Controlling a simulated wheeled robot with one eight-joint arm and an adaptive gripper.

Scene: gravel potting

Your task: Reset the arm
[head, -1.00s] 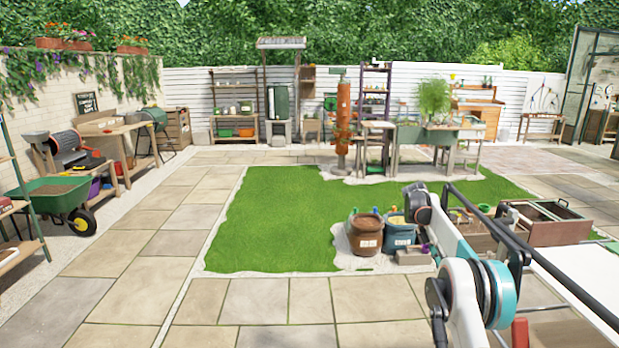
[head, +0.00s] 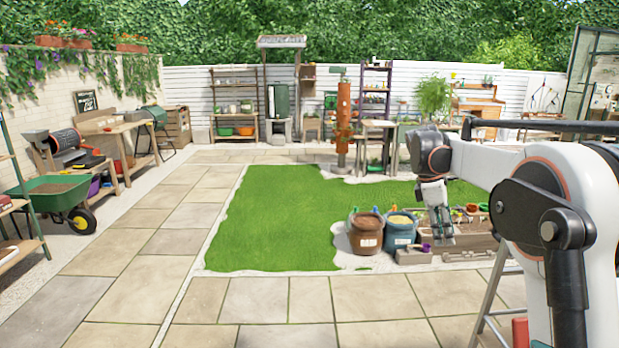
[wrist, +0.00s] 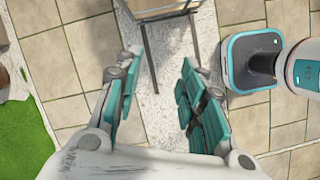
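My arm reaches in from the right side of the head view, raised and folded, with its wrist end hanging down. My gripper (head: 438,232) hangs there in front of the planting boxes, small and partly dark. In the wrist view my gripper (wrist: 160,68) shows two teal-padded fingers spread apart. Nothing is between the fingers but the view of the ground below.
A green wheelbarrow (head: 52,192) stands far left. The lawn (head: 290,215) and paving (head: 255,300) are clear.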

